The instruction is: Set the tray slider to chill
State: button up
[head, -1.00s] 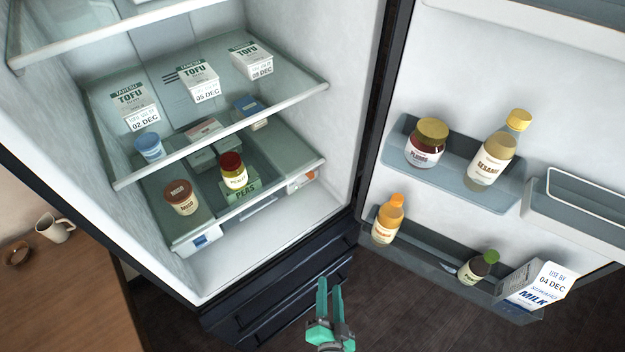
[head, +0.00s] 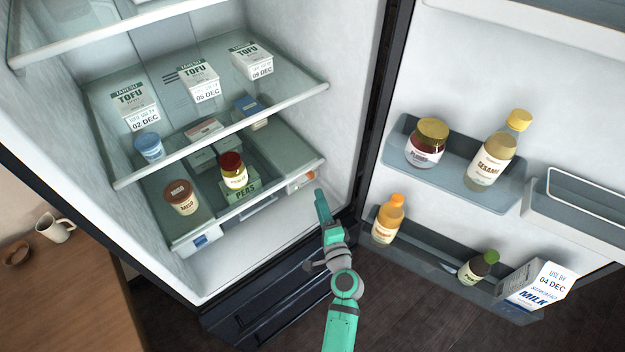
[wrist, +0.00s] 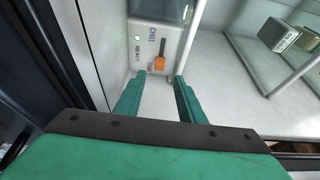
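The tray slider is an orange knob (wrist: 160,63) on a pale panel (wrist: 143,24) in the wrist view. The knob stands at the near end, away from the far end of its track; the blue word CHILL is printed beside the track. READY and a small green light show beside it. In the head view the panel (head: 302,181) is at the right front of the lower fridge shelf, small and with an orange patch. My gripper (wrist: 161,78) is open, its green fingertips just short of the knob, one to each side; no contact is visible. My gripper also shows in the head view (head: 321,205).
A glass shelf (head: 220,120) with tofu boxes lies above. A peas box (head: 240,190) and jars stand left of the panel. The open door's lower bin (head: 430,262) holds bottles and a milk carton (head: 538,285) to the right. The fridge floor below is clear.

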aim_at(312, 178)
jog(key=x, duration=0.9)
jog(key=shift+w, duration=0.15)
jog(key=shift+f, duration=0.1)
grip_shut()
